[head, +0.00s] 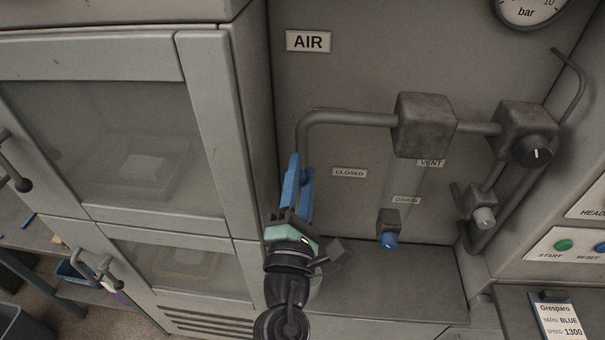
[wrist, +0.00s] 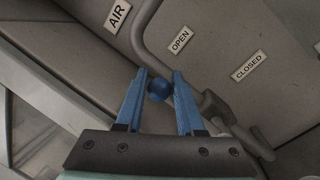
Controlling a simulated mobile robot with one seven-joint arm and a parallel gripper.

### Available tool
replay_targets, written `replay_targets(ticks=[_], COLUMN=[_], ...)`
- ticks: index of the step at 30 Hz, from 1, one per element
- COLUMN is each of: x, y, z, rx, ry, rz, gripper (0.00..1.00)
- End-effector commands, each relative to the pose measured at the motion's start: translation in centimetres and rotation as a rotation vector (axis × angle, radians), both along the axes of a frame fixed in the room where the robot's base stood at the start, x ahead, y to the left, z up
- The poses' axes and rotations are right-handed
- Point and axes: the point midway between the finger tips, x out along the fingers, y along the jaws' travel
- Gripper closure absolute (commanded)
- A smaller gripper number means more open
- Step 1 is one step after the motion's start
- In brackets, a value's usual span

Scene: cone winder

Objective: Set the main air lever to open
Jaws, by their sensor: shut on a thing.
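The main air lever's round blue knob (wrist: 158,90) shows between the blue fingers of my gripper (wrist: 160,75) in the wrist view. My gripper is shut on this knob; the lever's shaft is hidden. The OPEN label (wrist: 180,41) is on the panel just beyond the knob, and the CLOSED label (wrist: 251,66) is farther right. In the head view my gripper (head: 299,170) is in front of the left end of the air pipe and hides the knob and the OPEN label. The CLOSED label (head: 350,173) shows to its right.
The air pipe (head: 350,118) runs right to a grey filter block (head: 424,125) with a clear bowl and blue drain knob (head: 388,241). A regulator (head: 527,130) is farther right. A glazed cabinet (head: 150,130) stands close on the left. The AIR label (head: 308,41) is above.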

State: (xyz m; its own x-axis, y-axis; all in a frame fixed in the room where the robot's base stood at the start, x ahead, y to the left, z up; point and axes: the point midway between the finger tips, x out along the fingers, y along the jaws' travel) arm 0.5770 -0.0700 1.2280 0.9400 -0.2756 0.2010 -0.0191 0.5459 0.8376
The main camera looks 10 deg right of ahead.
Motion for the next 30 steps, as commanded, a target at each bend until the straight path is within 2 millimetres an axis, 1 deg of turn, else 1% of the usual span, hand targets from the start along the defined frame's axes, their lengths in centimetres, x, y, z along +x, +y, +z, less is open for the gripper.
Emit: replay_targets(ticks=[1, 6, 14, 19, 23, 30], x=[0.0, 0.0, 0.0, -0.9, -2.7, -7.3], y=[0.3, 0.1, 0.0, 0.2, 0.8, 2.2], z=[-0.9, -0.8, -0.5, -0.8, -1.4, -2.5], rx=[0.007, 0.005, 0.004, 0.003, 0.003, 0.004], ry=[0.017, 0.013, 0.008, 0.009, 0.01, 0.01], rz=[0.005, 0.002, -0.001, -0.001, 0.0, 0.002], gripper=[0.59, 0.3, 0.3, 0.3, 0.3, 0.3])
